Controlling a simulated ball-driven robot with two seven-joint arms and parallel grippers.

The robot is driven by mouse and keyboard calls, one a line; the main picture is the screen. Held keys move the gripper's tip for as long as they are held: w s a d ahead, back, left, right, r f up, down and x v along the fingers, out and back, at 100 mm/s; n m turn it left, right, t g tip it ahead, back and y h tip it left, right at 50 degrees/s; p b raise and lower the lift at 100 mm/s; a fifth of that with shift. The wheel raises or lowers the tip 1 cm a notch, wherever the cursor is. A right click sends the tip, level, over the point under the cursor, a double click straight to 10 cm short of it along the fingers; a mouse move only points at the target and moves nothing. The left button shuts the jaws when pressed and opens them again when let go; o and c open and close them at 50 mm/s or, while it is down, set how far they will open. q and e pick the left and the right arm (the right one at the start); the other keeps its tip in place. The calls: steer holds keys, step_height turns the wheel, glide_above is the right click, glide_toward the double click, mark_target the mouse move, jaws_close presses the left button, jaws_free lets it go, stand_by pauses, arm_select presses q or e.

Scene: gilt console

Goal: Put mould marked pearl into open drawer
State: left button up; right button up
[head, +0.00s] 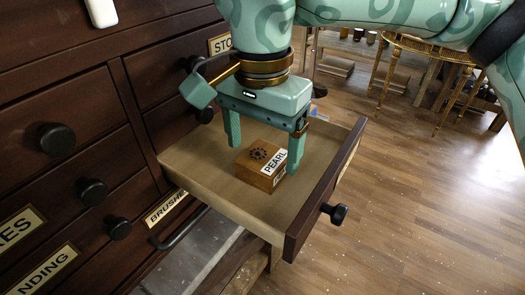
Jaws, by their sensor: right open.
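The mould marked pearl (260,166) is a small wooden block with a dark round pattern on top and a white PEARL label. It sits inside the open drawer (297,228), near the middle of the drawer floor. My right gripper (263,146) points down over the drawer. Its two fingers are apart, one on each side of the block in this view. I cannot tell whether either finger touches it. My left gripper is not in the head view.
Closed dark drawers with round black knobs (57,139) fill the left side. A label reading BRUSHES (166,208) is on the cabinet beside the open drawer. A gilt console (425,47) stands at the back right. The wooden floor (430,200) at right is clear.

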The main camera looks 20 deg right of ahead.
mark_target(262, 159)
step_height(262, 159, up, 9)
steer(key=p, duration=0.2)
steer(key=shift+r+p, duration=0.15)
steer(key=shift+p, duration=0.15)
stand_by(0.9)
